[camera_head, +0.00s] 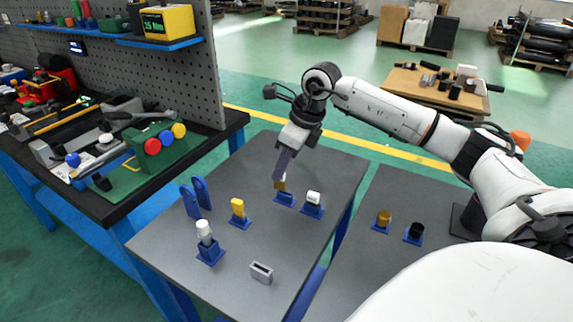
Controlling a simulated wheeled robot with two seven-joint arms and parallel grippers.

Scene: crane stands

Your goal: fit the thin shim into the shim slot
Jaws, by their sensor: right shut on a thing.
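My right gripper (282,175) reaches down over the dark grey table and is shut on a small yellowish piece (281,185), which I take to be the thin shim. Most of the piece is hidden by the fingers. It is at a blue stand (285,199); I cannot tell whether it still rests in the stand or is just above it. A small grey block with a dark slot in its top (261,273), apparently the shim slot, sits near the table's front edge, well apart from the gripper. My left gripper is not in view.
Blue stands hold a white-topped piece (314,199), a yellow piece (238,207) and a white piece (205,231). Two upright blue rounded plates (197,197) stand at the left. A second table (385,260) at the right bears gold and black pieces. The table's middle is clear.

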